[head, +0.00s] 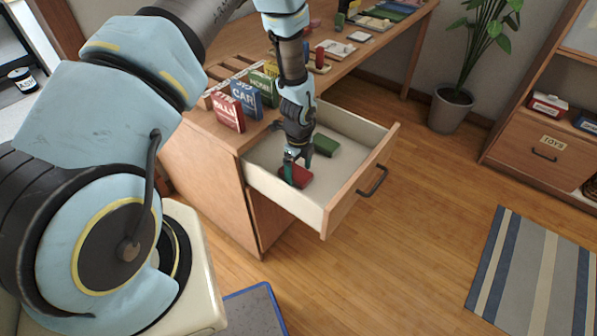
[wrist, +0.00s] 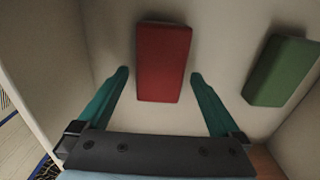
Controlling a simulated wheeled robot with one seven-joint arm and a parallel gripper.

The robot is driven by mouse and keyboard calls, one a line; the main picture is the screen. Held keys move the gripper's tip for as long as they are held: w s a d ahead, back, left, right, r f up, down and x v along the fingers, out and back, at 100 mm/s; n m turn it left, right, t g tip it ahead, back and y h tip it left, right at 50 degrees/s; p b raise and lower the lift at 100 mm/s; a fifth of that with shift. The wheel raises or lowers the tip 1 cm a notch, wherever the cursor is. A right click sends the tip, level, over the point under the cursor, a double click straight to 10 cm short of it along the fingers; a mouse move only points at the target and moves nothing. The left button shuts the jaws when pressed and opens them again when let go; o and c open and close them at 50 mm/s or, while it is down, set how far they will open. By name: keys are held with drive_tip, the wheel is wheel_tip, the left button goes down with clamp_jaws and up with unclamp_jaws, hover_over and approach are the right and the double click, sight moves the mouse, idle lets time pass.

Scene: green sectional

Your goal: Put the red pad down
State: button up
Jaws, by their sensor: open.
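The red pad (head: 299,175) lies flat in the open drawer (head: 262,181), towards its near side. In the wrist view the red pad (wrist: 163,62) lies on the pale drawer floor between and beyond my two teal fingertips. My gripper (head: 297,160) is inside the drawer, pointing down over the red pad. In the wrist view my gripper (wrist: 160,78) is open, with a gap on each side between the fingers and the pad.
A green pad (head: 325,145) lies in the same drawer; it also shows in the wrist view (wrist: 282,70). The drawer walls stand close around my gripper.

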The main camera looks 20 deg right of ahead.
sight(297, 174)
wheel_tip(297, 174, up, 10)
drive_tip(key=b, duration=0.2)
drive_tip(key=shift+a, duration=0.3)
drive_tip(key=shift+s, duration=0.15)
